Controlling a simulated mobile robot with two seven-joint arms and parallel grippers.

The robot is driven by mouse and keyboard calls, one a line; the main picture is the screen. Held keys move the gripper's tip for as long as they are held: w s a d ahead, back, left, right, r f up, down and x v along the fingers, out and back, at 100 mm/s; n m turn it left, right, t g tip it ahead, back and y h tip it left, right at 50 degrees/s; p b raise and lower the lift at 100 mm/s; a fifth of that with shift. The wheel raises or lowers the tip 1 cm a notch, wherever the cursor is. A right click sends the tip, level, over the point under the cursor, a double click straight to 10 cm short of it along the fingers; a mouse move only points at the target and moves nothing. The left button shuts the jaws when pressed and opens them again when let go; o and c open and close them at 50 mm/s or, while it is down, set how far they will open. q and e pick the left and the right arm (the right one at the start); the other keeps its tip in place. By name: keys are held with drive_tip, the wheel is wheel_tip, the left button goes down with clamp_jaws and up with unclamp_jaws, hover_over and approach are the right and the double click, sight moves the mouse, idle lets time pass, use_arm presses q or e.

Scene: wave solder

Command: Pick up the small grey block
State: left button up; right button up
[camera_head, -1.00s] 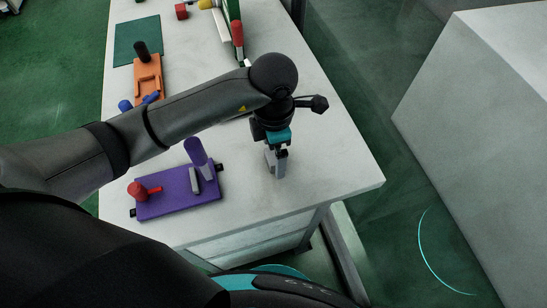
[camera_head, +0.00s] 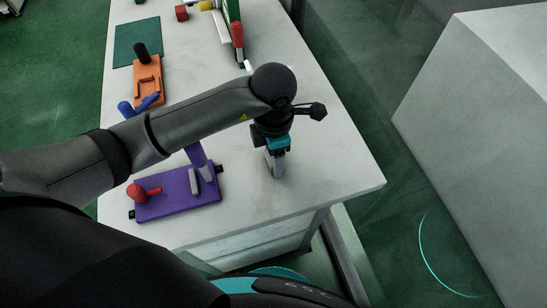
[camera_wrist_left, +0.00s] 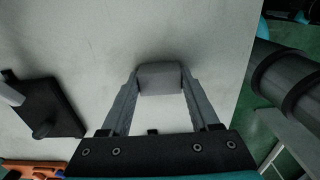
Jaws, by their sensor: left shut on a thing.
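The small grey block (camera_wrist_left: 160,79) sits between the two fingers of my left gripper (camera_wrist_left: 160,90) in the left wrist view, with a finger against each side. In the head view my left gripper (camera_head: 275,163) points down over the right part of the white table, and its fingers largely hide the block. The gripper is shut on the block. Whether the block touches the tabletop is hard to tell. My right gripper is not in view.
A purple fixture (camera_head: 178,194) with a red knob (camera_head: 136,192) stands left of the gripper. An orange fixture (camera_head: 148,80) and a green mat (camera_head: 137,42) lie farther back. The white table (camera_head: 325,165) is clear around the gripper, and its right edge is near.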

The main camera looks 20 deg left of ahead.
use_arm(q)
clamp_jaws()
